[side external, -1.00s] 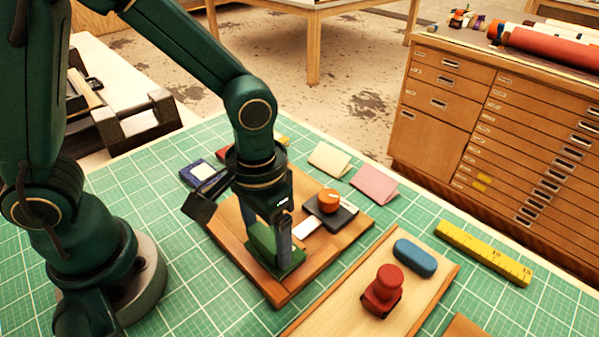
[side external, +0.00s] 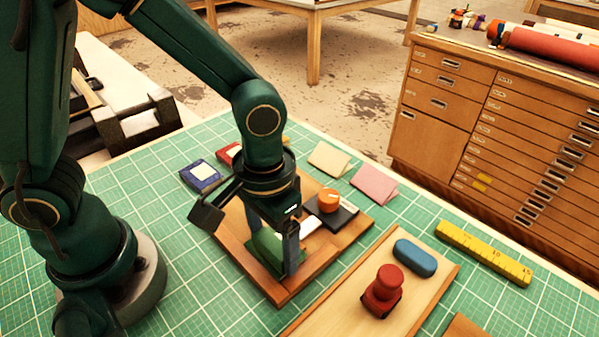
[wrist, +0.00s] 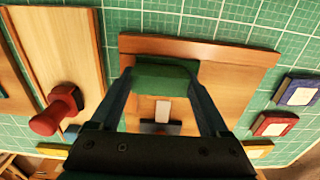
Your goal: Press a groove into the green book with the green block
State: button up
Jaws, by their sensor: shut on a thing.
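The green block (side external: 265,242) is between the fingers of my gripper (side external: 279,246), which is shut on it. It stands low over the wooden board, at the place of the flat green book. The wrist view shows the block (wrist: 163,74) spanning the gap between the fingertips (wrist: 163,82). The green book is mostly hidden by the block and fingers, and its green blends with the block. I cannot tell whether the block touches it or whether a groove is there.
The wooden board (side external: 236,226) also holds a dark piece with an orange knob (side external: 329,200) and a white card (side external: 311,224). A tray (side external: 340,306) with a red-handled stamp (side external: 384,288) and blue eraser (side external: 415,257) lies right. Blue book (side external: 201,176), pink card (side external: 374,184), yellow ruler (side external: 484,252) lie around.

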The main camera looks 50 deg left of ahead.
jog(key=shift+d, duration=0.35)
jog(key=shift+a, duration=0.25)
jog(key=shift+a+f, duration=0.1)
jog(key=shift+a, duration=0.1)
jog(key=shift+s+a, duration=0.1)
jog(key=shift+a, duration=0.1)
jog(key=shift+a, duration=0.3)
jog(key=shift+a, duration=0.7)
dwell(0.5)
jog(key=shift+d, duration=1.65)
dwell(0.5)
